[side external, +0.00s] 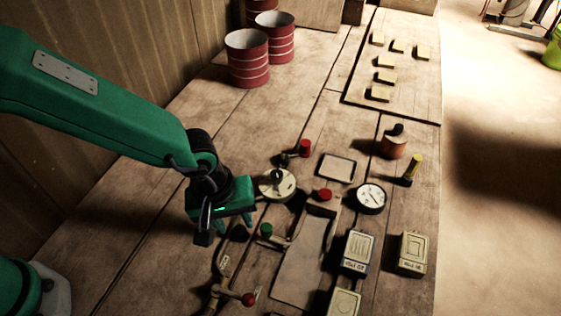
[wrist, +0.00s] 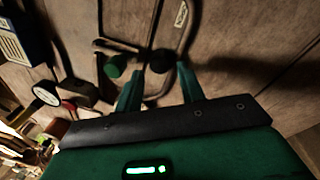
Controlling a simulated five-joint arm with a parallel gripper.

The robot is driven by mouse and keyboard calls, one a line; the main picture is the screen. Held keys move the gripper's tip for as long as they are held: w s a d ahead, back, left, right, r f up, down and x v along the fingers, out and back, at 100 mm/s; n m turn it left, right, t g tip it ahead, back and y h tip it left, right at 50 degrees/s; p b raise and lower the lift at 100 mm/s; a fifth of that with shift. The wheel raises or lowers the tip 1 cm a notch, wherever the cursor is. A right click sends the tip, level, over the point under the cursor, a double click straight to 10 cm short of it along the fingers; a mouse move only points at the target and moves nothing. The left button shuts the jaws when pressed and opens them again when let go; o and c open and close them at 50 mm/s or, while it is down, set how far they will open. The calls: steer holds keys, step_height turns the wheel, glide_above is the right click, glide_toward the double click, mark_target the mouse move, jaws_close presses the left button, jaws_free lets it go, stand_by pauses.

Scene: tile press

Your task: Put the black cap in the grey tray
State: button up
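The black cap (side external: 239,233) is a small dark knob at the end of a bent pipe, beside a green cap (side external: 266,230). In the wrist view the black cap (wrist: 162,60) shows between the fingertips, nearer the right one. My gripper (side external: 234,226) is open just above it. Both green fingers of my gripper (wrist: 159,70) show apart in the wrist view, and I see no grip on the cap. Whether a finger touches the cap I cannot tell. A small, shallow, dark-rimmed tray (side external: 321,166) lies farther right on the bench and looks empty; its grey colour is hard to make out.
A round device with a black knob (side external: 277,175), a red-capped fitting (side external: 305,148), a dial gauge (side external: 371,197) and a red knob (side external: 325,195) stand around the tray. Boxes (side external: 357,252) lie at front right. Red-striped cans (side external: 247,62) stand at the back.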

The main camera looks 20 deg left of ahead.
mark_target(239, 231)
steer(key=shift+w+d+f, duration=0.1)
steer(key=shift+f, duration=0.8)
steer(key=shift+w+d+f, duration=0.1)
steer(key=shift+f, duration=0.75)
steer(key=shift+c, duration=0.2)
steer(key=c, duration=0.8)
steer(key=shift+o, duration=0.2)
steer(key=shift+r, duration=0.1)
steer(key=shift+r, duration=0.7)
steer(key=r, duration=0.1)
steer(key=s+r, duration=0.1)
steer(key=r, duration=0.1)
steer(key=shift+d+r, duration=0.1)
steer(key=shift+d, duration=0.05)
steer(key=s+r, duration=0.2)
steer(key=s, duration=0.1)
steer(key=s+d+r, duration=0.1)
steer(key=s+r, duration=0.1)
steer(key=s, duration=0.2)
steer(key=s+d+r, duration=0.1)
steer(key=s+r, duration=0.1)
steer(key=s, duration=0.1)
steer(key=shift+s+d+r, duration=0.15)
steer(key=shift+s+d, duration=0.05)
steer(key=shift+s, duration=0.05)
steer(key=shift+w, duration=0.1)
